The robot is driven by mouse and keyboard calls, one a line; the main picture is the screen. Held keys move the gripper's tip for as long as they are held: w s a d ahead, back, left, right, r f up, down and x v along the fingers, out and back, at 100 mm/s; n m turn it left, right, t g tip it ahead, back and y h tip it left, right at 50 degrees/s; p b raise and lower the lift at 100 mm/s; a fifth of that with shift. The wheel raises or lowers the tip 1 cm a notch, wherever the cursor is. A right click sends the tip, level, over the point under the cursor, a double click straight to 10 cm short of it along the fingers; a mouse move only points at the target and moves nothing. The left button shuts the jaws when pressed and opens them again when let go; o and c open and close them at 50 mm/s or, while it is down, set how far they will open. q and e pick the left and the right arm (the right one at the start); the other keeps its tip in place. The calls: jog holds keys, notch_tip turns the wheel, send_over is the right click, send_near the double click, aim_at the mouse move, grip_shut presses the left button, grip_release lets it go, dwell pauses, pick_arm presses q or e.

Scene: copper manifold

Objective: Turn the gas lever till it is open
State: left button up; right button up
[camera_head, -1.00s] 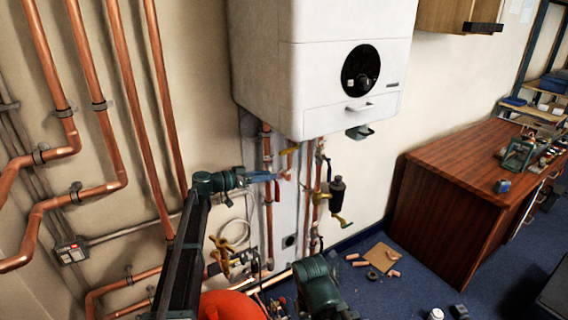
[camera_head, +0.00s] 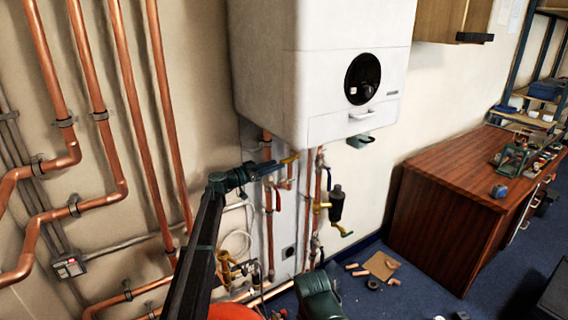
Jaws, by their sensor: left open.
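A yellow lever (camera_head: 290,158) sits on a copper pipe just under the white boiler (camera_head: 320,70). Another yellow lever (camera_head: 342,231) shows lower right, below a dark cylinder; I cannot tell for sure which is the gas lever. My left gripper (camera_head: 280,166) points right, its fingertips right beside the upper yellow lever. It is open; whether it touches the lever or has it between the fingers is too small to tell.
Red-handled valves (camera_head: 278,198) and several copper pipes run close below and beside the left gripper. A brass fitting (camera_head: 226,266) stands lower left. A wooden cabinet (camera_head: 440,210) is at right. Copper offcuts lie by a board (camera_head: 380,265) on the blue floor.

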aim_at(291, 159)
pick_arm(q)
jog(key=shift+x, duration=2.45)
jog(key=shift+c, duration=0.2)
grip_shut()
jog(key=shift+f, duration=0.1)
